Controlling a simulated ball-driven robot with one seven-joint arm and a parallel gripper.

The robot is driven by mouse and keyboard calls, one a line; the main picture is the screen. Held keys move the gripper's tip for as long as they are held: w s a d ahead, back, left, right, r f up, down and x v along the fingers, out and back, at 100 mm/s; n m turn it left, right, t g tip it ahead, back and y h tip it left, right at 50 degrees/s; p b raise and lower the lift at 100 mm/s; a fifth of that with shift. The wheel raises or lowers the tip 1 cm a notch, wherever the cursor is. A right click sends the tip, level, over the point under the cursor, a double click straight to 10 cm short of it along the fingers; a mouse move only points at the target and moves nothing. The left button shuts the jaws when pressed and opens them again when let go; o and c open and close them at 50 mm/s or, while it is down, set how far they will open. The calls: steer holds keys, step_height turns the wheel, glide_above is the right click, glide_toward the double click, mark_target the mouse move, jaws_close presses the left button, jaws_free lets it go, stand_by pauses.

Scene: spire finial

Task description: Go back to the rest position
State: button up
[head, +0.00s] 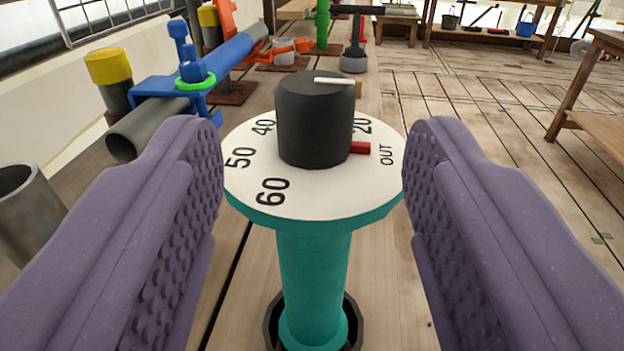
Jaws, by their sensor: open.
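My gripper (312,165) is open, its two purple studded fingers on either side of a dial. The dial has a black knob (312,125) with a white pointer line (335,81) on its top. The round white dial face (320,190) carries the numbers 20, 40, 50, 60 and the word OUT. A red stop (360,148) sits by the knob on the OUT side. The face rests on a teal post (314,280) that stands upright in a dark ring. The knob is apart from both fingers.
On the left are a grey pipe (160,125) with a blue clamp (225,62), a yellow-capped post (108,66) and an open grey tube (32,215). A green stand (322,25) and other fittings stand behind. Wooden floor (470,110) is open at the right, with a table (595,90) beyond.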

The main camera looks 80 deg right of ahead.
steer(key=shift+s+a, duration=0.15)
steer(key=shift+a, duration=0.55)
